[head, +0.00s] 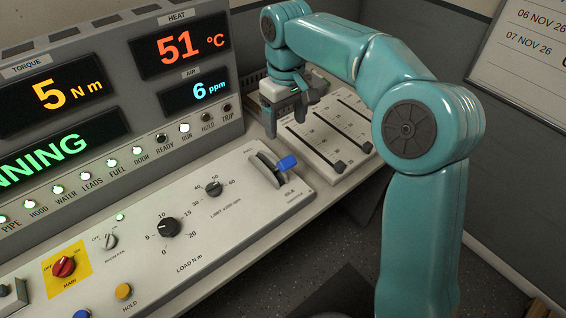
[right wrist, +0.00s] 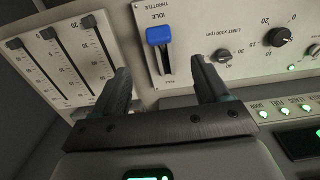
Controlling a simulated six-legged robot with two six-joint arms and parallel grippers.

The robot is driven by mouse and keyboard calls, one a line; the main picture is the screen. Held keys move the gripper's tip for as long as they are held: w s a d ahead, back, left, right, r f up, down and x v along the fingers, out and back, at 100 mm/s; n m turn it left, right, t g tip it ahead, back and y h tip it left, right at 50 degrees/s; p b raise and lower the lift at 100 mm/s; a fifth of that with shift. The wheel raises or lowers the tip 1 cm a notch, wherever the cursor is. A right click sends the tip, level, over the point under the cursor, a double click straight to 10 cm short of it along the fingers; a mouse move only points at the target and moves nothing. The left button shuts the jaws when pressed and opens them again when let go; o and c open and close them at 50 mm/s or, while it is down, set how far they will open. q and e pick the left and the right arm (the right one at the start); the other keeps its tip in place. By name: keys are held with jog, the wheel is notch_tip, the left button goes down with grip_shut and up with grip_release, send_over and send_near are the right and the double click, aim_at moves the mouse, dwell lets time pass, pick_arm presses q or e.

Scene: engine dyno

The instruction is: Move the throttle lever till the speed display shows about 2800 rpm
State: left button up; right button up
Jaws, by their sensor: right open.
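The throttle lever has a blue knob (head: 287,163) and stands in a slot at the right end of the sloped control panel. In the right wrist view the blue knob (right wrist: 160,36) is at the IDLE end of its slot, with FULL at the other end. My right gripper (head: 286,114) is open and empty, above and behind the lever in the head view. In the right wrist view its two fingers (right wrist: 162,82) are spread, with the knob ahead between their lines and apart from them. The speed display is not in view. My left gripper is not in view.
Displays read torque 5 N m (head: 65,95), heat 51 °C (head: 180,47) and air 6 ppm (head: 196,92). A green status display (head: 60,148) ends in "NNING". The load knob (head: 169,227), limit knob (head: 214,188) and red main switch (head: 64,266) share the panel. A slider panel (head: 325,135) lies beyond the lever.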

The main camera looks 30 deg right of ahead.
aim_at(287, 168)
notch_tip(287, 168, down, 16)
jog(key=shift+s+d+r, duration=0.1)
jog(key=shift+s+r, duration=0.05)
jog(key=shift+r, duration=0.05)
jog(key=shift+s, duration=0.1)
